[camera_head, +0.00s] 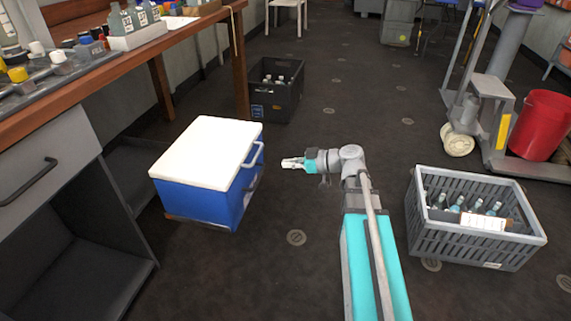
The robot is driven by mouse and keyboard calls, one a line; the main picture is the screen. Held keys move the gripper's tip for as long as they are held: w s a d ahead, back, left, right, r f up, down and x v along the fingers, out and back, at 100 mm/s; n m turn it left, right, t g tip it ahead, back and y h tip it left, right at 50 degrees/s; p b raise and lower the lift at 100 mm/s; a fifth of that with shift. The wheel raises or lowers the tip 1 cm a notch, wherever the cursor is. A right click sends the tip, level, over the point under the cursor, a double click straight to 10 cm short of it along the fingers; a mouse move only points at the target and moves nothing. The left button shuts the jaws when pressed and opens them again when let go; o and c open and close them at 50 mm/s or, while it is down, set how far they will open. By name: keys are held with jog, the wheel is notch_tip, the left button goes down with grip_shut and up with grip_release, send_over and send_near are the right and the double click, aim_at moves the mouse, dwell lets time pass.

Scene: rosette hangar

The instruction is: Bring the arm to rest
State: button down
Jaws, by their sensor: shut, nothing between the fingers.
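My gripper (289,163) shows at the centre of the head view, pointing left. It is shut and empty, held above the dark floor. My arm reaches forward from the bottom edge and bends left at the wrist. A blue cooler with a white lid (207,142) stands just left of my gripper, with its handle side facing the gripper. A small gap shows between the fingertips and the cooler in the picture.
A grey crate of bottles (427,236) stands on the floor at right. A black crate (258,106) is farther back. A wooden workbench (135,54) runs along the left. A red bucket (541,126) and a wheeled trolley (490,112) stand at far right. The middle floor is clear.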

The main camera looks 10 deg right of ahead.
dwell(0.3)
jog(key=s+a+f+m+g+h+p, duration=0.1)
jog(key=s+f+m+g+h+p, duration=0.1)
jog(key=s+m+g+h+p, duration=0.8)
notch_tip(320, 180, up, 38)
jog(key=s+m+t+h+p, duration=0.2)
jog(key=t+h+p, duration=0.1)
jog(key=p, duration=3.6)
jog(key=shift+s+a+p, duration=0.15)
jog(key=shift+s+p, duration=0.15)
jog(key=shift+p, duration=0.05)
jog(key=shift+s+f, duration=0.1)
jog(key=shift+f, duration=0.05)
